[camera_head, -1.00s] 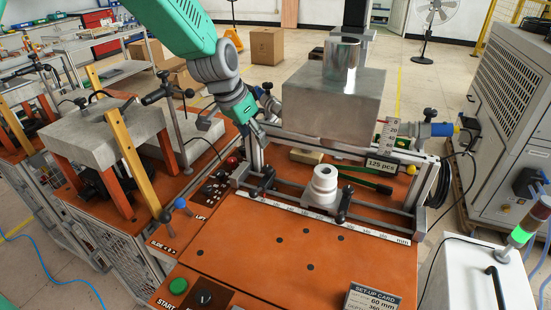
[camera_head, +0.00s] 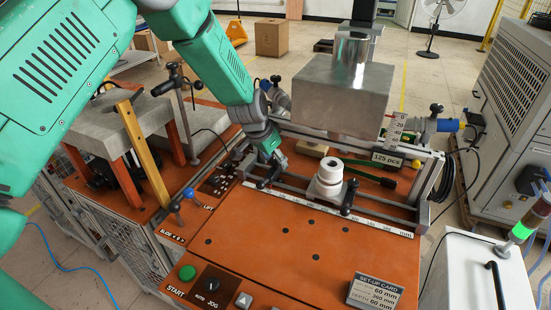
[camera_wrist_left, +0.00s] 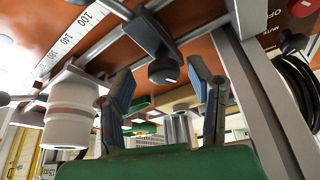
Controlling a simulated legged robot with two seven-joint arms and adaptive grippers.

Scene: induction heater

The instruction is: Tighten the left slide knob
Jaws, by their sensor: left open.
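The left slide knob (camera_head: 262,184) is a small black knob on the slide at the left end of the rails, partly hidden by my left gripper (camera_head: 267,169). My left gripper is over it, fingers pointing down. In the left wrist view the dark round knob (camera_wrist_left: 163,71) with a pale mark lies between the spread fingertips of the open gripper (camera_wrist_left: 158,76). Gaps show on both sides of it. A second black knob (camera_head: 349,194) stands on the right slide. My right gripper is not in view.
A white ringed part (camera_head: 326,180) stands between the slides, also in the left wrist view (camera_wrist_left: 70,112). A large metal block (camera_head: 345,92) hangs above the rails. A blue-tipped lever (camera_head: 188,193) stands to the left.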

